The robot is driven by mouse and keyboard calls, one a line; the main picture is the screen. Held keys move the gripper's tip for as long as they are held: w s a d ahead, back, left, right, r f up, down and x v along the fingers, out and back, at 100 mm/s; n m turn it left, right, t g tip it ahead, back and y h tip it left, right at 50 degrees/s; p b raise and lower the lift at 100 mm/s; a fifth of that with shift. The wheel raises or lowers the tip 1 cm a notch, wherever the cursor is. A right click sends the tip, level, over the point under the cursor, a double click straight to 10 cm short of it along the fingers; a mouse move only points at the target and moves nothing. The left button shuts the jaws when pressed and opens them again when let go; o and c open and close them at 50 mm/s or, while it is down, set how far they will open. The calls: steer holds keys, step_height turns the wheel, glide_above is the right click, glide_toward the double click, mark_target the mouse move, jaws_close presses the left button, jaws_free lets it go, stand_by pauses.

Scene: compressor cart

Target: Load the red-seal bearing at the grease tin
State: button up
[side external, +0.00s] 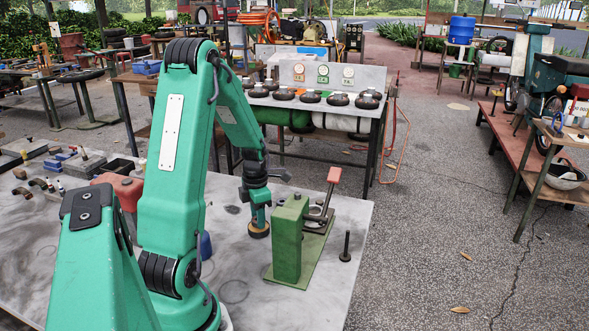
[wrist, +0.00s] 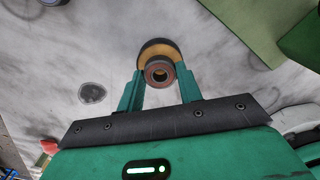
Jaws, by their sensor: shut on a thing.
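In the wrist view my gripper (wrist: 160,77) is shut on a small ring-shaped bearing with a reddish-brown face (wrist: 158,84). A round, dark-rimmed tin with ochre contents (wrist: 151,51) lies directly behind the bearing in this view. In the side view my gripper (side external: 258,209) points down, with its tips just over the tin (side external: 258,232) on the grey bench. The fingers hide the bearing there. I cannot tell whether the bearing touches the grease.
A green block fixture with a red-handled clamp (side external: 288,240) stands close right of the tin. A black upright pin (side external: 346,247) is near the bench's right edge. A blue object (side external: 205,245) is partly hidden by my arm. Bare bench lies in front of the tin.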

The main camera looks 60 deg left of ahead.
steer(key=shift+f, duration=0.55)
stand_by(1.6)
steer(key=shift+r, duration=0.1)
steer(key=shift+r, duration=3.45)
